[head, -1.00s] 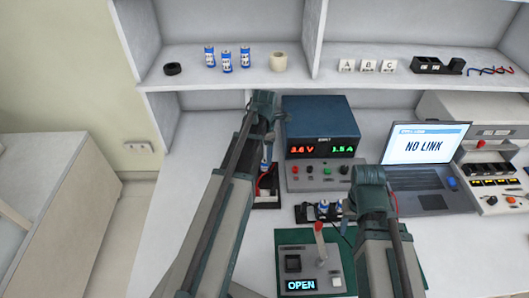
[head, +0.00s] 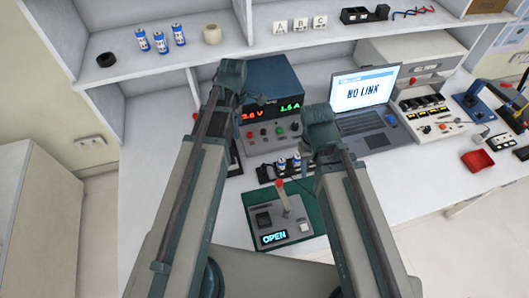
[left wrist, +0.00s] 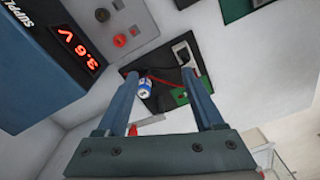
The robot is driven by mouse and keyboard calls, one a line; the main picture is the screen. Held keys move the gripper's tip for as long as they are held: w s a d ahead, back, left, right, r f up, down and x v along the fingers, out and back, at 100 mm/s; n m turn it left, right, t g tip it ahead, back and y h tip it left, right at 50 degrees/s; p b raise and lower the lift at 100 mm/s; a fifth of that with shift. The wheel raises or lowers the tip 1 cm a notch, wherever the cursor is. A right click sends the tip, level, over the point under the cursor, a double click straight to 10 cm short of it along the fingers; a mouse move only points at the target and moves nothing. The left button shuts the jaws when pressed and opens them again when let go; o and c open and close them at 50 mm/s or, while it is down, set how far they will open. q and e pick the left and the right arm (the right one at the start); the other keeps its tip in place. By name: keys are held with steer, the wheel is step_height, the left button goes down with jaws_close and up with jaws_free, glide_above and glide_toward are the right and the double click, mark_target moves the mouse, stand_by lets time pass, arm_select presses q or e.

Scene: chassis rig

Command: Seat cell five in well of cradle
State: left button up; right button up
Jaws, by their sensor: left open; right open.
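My left gripper (head: 230,78) is open and empty at the left edge of the supply. In the left wrist view its two fingers (left wrist: 158,76) point at a black board. One blue-and-white cell (left wrist: 146,88) shows there between the fingertips, nearer the left one; I cannot tell whether they touch. A red wire runs beside it. In the head view my left arm hides this cell. Two more cells (head: 288,162) stand in a black holder (head: 266,174). My right gripper (head: 320,128) is open above and right of that holder. No cell number is readable, and I cannot tell which holder is the cradle.
The blue supply (head: 275,75) stands behind my grippers. A grey switch box (head: 280,222) reading OPEN with a red-tipped lever sits in front on a green mat. A laptop (head: 365,110) is at right. Three cells (head: 160,40) stand on the shelf. Bare bench lies at left.

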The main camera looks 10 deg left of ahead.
arm_select(q)
steer(key=s+d+m, duration=1.2)
steer(key=d+m, duration=0.1)
steer(key=m, duration=0.9)
steer(key=shift+s+d+y, duration=0.25)
steer(key=shift+d+y, duration=0.1)
steer(key=shift+y, duration=0.05)
